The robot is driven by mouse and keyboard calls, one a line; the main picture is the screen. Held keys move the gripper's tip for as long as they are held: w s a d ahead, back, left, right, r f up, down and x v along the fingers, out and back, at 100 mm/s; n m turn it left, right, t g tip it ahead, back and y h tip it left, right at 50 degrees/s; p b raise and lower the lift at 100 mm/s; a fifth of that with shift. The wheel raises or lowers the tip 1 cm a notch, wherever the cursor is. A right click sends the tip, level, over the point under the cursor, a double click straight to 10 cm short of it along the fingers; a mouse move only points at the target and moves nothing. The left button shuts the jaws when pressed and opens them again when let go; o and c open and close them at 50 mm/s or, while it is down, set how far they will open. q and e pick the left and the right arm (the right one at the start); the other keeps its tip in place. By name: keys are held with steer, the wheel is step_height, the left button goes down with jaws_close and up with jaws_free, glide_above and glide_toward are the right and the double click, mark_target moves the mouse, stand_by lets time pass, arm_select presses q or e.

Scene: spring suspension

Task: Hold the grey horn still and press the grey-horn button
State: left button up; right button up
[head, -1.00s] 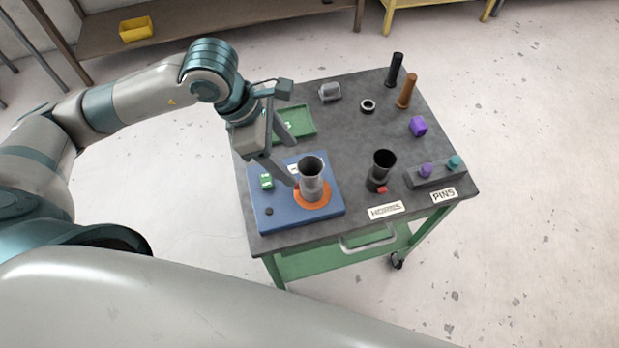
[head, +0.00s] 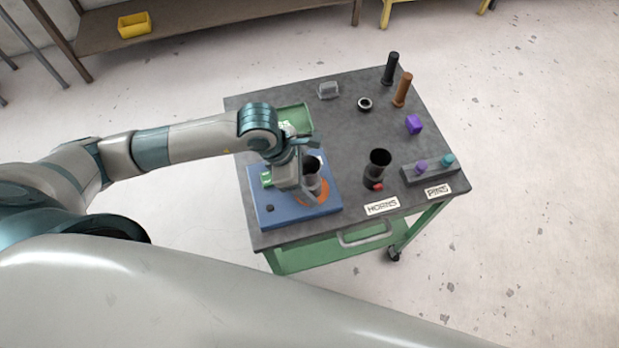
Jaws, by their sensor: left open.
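The grey horn (head: 313,181) stands upright on an orange disc (head: 322,188) on a blue base plate (head: 327,206), at the left front of the cart. My left gripper (head: 308,186) is open and right at the horn's left side. One finger shows close to the horn; I cannot tell whether it touches. The gripper hides part of the horn and disc. A small green block (head: 266,180) and a dark round knob (head: 270,208) sit on the plate's left; I cannot tell which part is the grey-horn button. My right gripper is not in view.
A black horn (head: 379,165) with a red button (head: 377,187) stands right of the plate. A pin block (head: 432,172) is further right. A green tray (head: 296,112) lies behind my gripper. The grey cart top (head: 340,130) is clear in the middle.

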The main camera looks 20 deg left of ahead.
arm_select(q)
steer(key=c, duration=1.3)
steer(key=shift+o, duration=1.1)
steer(key=shift+c, duration=1)
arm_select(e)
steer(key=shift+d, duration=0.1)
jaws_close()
